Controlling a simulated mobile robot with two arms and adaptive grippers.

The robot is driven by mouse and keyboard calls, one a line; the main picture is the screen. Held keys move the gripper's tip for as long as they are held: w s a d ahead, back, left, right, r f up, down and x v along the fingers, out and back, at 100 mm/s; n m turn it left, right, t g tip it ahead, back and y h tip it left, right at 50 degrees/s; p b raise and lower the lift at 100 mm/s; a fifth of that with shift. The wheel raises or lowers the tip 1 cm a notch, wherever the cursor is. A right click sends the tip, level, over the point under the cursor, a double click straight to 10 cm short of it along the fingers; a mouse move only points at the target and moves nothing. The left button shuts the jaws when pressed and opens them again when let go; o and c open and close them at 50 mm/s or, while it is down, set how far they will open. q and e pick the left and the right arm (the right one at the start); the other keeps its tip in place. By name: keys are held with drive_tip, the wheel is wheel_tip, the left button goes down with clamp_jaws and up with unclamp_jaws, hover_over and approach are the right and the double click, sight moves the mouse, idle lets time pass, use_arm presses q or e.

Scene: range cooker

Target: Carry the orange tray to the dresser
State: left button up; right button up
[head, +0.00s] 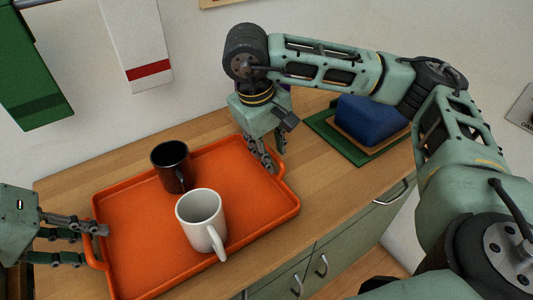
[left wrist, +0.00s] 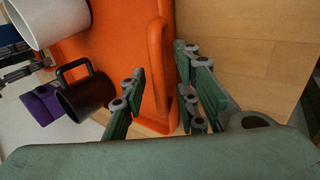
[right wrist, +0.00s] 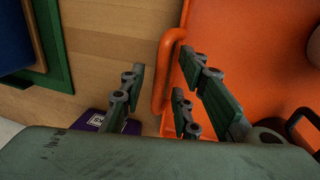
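The orange tray (head: 130,240) lies flat on a wooden-topped cabinet and carries a black mug (head: 171,165) and a white mug (head: 202,218). My left gripper (head: 92,243) is at the tray's left handle. In the left wrist view its open fingers stand either side of that handle (left wrist: 156,70), with gaps showing. My right gripper (head: 268,160) points down at the tray's right end. In the right wrist view its open fingers straddle the other handle (right wrist: 161,75), also with gaps. I cannot make out which piece of furniture is the dresser.
A blue block-like item (head: 370,118) sits on a green-edged board right of the tray. A purple box (right wrist: 98,120) is near my right gripper at the back. Green and white cloths (head: 135,40) hang on the wall.

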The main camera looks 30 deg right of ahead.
drive_tip(key=shift+a+r, duration=0.1)
drive_tip(key=shift+r, duration=0.1)
use_arm(q)
drive_tip(key=v, duration=1.2)
use_arm(e)
drive_tip(key=v, duration=1.1)
drive_tip(key=shift+r, duration=0.3)
